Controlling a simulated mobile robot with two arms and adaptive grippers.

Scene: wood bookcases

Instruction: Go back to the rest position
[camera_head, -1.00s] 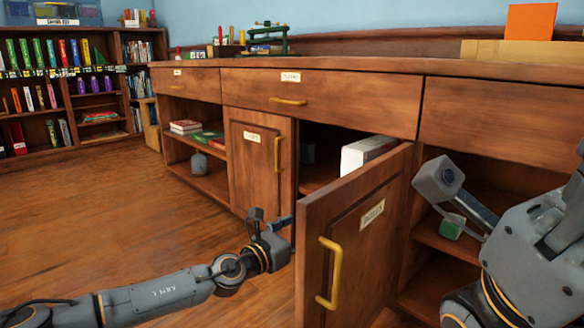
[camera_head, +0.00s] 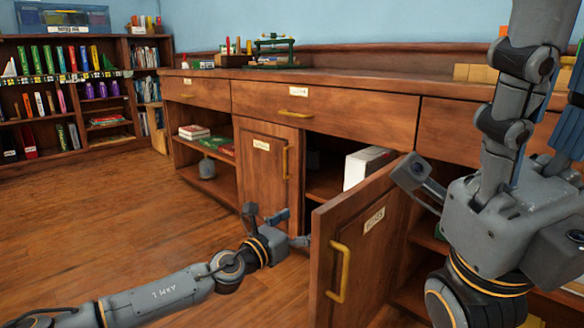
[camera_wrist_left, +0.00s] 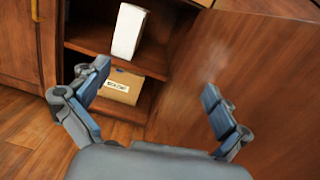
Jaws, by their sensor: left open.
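My left gripper (camera_head: 276,224) is open and empty. It is low in front of the cabinet, close to the half-open cabinet door (camera_head: 362,238) with a yellow handle. In the left wrist view its two fingers (camera_wrist_left: 155,82) stand wide apart, with the open cabinet behind them. My right arm rises at the right of the head view, in front of the cabinet.
Inside the cabinet are a white box (camera_head: 366,166) and a brown labelled box (camera_wrist_left: 120,86). A closed door (camera_head: 266,168) is left of the opening. Bookshelves (camera_head: 70,100) stand at the far left. Wooden floor (camera_head: 120,220) is clear on the left.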

